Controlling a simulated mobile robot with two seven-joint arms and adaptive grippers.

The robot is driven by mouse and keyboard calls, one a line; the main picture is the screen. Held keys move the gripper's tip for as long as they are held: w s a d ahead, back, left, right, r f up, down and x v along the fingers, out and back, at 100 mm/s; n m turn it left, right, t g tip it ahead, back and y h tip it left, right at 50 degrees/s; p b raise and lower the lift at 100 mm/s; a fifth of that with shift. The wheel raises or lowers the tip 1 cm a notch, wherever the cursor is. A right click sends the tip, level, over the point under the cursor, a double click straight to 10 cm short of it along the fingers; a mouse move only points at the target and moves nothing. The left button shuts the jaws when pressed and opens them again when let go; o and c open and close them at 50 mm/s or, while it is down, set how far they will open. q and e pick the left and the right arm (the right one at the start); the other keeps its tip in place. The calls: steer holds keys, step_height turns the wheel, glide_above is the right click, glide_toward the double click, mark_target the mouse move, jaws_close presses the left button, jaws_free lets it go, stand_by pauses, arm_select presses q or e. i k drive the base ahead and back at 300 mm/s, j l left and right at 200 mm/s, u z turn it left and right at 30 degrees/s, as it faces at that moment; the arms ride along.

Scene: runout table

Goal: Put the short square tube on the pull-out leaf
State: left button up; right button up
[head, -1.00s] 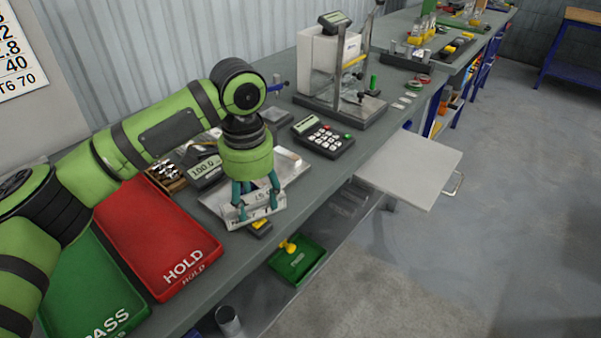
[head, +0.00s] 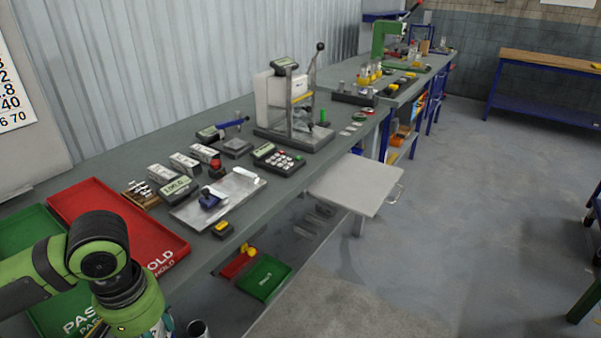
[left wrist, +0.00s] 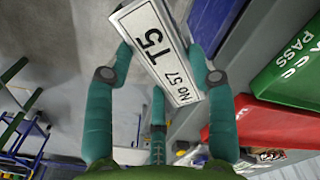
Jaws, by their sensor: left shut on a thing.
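The pull-out leaf (head: 355,185) is a bare light-grey panel drawn out from the bench, far to the right of the gripper. My right gripper is not in view.
The red HOLD tray (head: 100,208), a metal plate (head: 215,205) with a blue tool, a keypad unit (head: 278,158) and a test stand (head: 290,115) line the bench (head: 235,240). A green bin (head: 264,277) sits lower down. Floor beside the leaf is clear.

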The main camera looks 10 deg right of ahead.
mark_target(359, 179)
steer(key=i+l+z, duration=0.2)
steer(key=i+l, duration=0.15)
steer(key=i, duration=0.15)
steer(key=i+l+z, duration=0.2)
steer(key=i, duration=0.3)
steer(key=i+l+z, duration=0.15)
steer(key=i, duration=0.35)
steer(key=i+l+z, duration=0.2)
steer(key=i, duration=0.3)
